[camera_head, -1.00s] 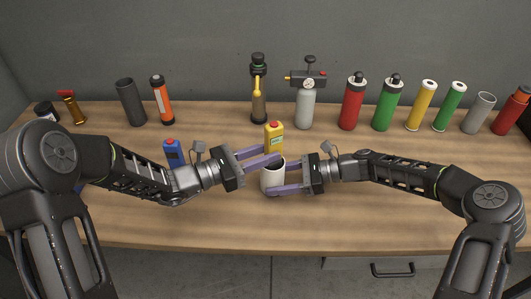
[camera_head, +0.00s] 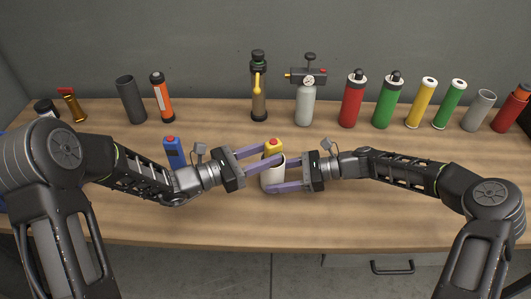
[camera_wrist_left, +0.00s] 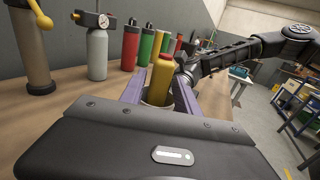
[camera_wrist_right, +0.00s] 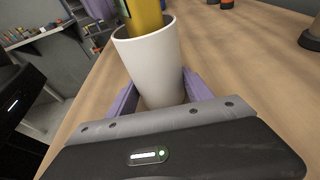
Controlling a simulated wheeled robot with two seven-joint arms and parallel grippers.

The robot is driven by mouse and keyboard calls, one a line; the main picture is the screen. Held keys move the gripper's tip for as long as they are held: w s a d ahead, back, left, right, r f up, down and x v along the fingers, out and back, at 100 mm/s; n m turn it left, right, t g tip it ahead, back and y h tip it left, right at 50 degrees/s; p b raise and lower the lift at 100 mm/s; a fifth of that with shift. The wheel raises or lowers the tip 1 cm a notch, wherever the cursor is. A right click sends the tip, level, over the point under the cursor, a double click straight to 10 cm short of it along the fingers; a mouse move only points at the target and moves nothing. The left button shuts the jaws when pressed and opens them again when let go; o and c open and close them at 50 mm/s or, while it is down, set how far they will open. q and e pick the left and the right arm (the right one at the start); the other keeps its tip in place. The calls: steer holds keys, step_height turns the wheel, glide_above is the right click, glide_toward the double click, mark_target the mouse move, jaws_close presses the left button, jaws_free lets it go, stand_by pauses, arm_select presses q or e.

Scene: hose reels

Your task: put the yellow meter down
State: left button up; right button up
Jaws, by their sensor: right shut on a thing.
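The yellow meter (camera_head: 273,147), with a red knob on top, stands with its lower part inside a white cup (camera_head: 273,178). It also shows in the left wrist view (camera_wrist_left: 161,82) and, cut by the upper edge, in the right wrist view (camera_wrist_right: 143,17). My left gripper (camera_head: 273,154) is open, with its fingers on either side of the meter at the cup's mouth. My right gripper (camera_head: 273,176) is shut on the cup, which shows upright in the head view. The meter's lower end is hidden in the cup.
A blue meter (camera_head: 174,152) stands behind my left forearm. Along the back stand a dark cylinder (camera_head: 130,99), an orange tube (camera_head: 161,98), a pump (camera_head: 259,88), a grey gauge bottle (camera_head: 305,102) and several coloured cylinders. The table front (camera_head: 330,220) is clear.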

arm_select(q)
steer(key=shift+o, duration=0.8)
steer(key=shift+r, duration=0.5)
steer(key=shift+s+a+r, duration=0.1)
steer(key=shift+a, duration=0.25)
steer(key=v, duration=1.1)
steer(key=shift+s, duration=0.15)
steer(key=shift+a, duration=0.1)
